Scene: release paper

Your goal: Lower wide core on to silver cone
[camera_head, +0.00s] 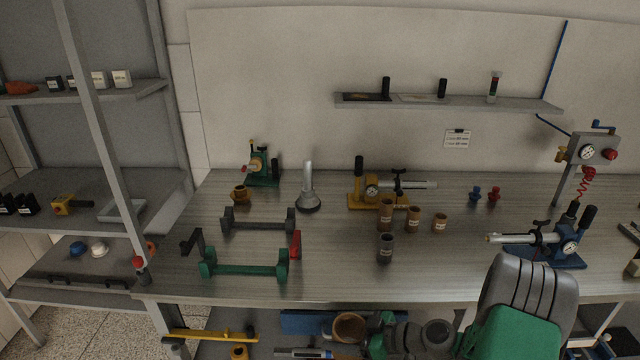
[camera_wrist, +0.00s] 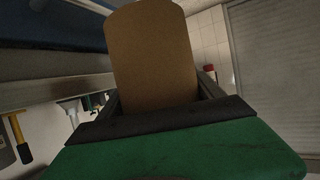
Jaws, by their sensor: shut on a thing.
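The silver cone (camera_head: 307,182) stands upright on the bench, left of its middle, on a dark round base. Nothing is on it. My gripper (camera_wrist: 158,98) is shut on a wide brown core (camera_wrist: 150,50), which fills the middle of the wrist view. In the head view the held core (camera_head: 349,327) shows at the bottom, in front of the bench edge, well apart from the cone and nearer the camera. The green and dark gripper body is beside it on the right.
Several smaller cores (camera_head: 413,218) stand mid-bench, right of the cone. A yellow-based tool (camera_head: 372,190) is behind them. A grey stand (camera_head: 258,222) and a green stand (camera_head: 245,268) lie left of and before the cone. A blue-based tool (camera_head: 560,250) stands right.

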